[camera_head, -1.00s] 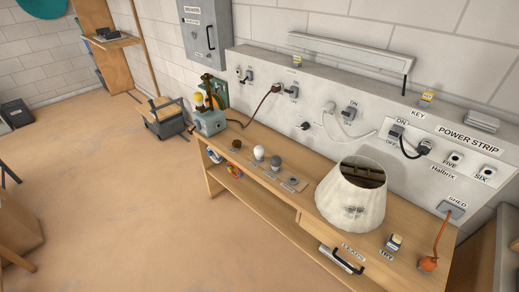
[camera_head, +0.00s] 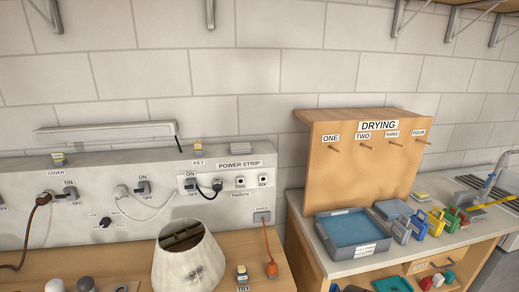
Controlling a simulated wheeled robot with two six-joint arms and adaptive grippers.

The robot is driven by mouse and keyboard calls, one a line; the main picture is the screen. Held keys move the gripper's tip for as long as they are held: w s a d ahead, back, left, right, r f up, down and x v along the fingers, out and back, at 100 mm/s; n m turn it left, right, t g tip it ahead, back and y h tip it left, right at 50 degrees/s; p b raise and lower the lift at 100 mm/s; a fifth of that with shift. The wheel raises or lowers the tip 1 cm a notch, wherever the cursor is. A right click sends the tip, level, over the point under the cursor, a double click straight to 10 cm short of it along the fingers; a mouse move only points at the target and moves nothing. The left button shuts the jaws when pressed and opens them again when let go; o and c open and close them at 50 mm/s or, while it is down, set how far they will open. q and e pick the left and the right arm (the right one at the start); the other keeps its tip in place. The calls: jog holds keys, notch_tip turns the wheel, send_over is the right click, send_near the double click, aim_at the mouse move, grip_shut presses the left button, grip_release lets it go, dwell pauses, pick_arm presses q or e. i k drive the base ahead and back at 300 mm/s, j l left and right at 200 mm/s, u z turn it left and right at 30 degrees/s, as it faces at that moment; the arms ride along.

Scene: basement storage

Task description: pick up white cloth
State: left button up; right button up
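I cannot make out a white cloth for certain. A whitish lampshade-like thing (camera_head: 188,260) with an open top and a dark patch stands on the wooden bench at the bottom centre. A grey tray (camera_head: 322,236) with a blue inside and a white label sits on the right counter. Behind it lies a flat grey thing (camera_head: 392,209), too small to identify. A wooden board marked DRYING (camera_head: 350,180) has several pegs labelled ONE to FOUR, all bare. Neither of my grippers is in view.
A power strip panel (camera_head: 100,165) with plugs and cables runs along the wall. An orange plug (camera_head: 271,268) and a small yellow-topped block (camera_head: 242,273) stand on the bench. Several coloured clip-like things (camera_head: 437,222) and a sink (camera_head: 490,180) are at the right.

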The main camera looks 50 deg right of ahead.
aim_at(244, 148)
jog(key=k+l+z, duration=0.1)
jog(key=z, duration=1.3)
jog(key=l, duration=0.1)
